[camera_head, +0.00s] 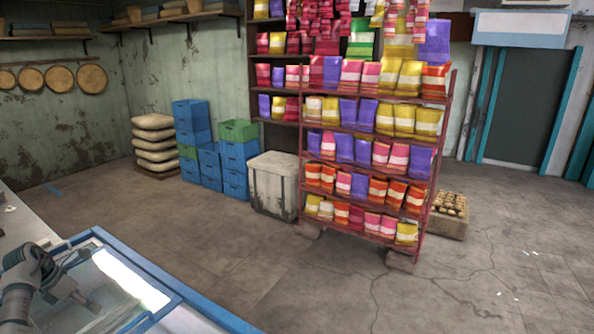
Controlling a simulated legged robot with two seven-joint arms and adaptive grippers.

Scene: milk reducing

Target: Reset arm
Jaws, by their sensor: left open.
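My left arm comes in at the bottom left corner. Its gripper (88,301) is open and small in view, with nothing seen between its fingers. It is over or just inside the blue-framed chest (150,268), which has a pale, bright interior; I cannot tell how deep the gripper is. My right arm and gripper are not in view. No milk can be made out.
A grey counter (12,222) adjoins the chest on the left. Beyond stand a red shelf rack (421,225) of colourful packets, a white bin (273,186), blue crates (191,120) and stacked sacks (155,143). The floor between chest and rack is clear.

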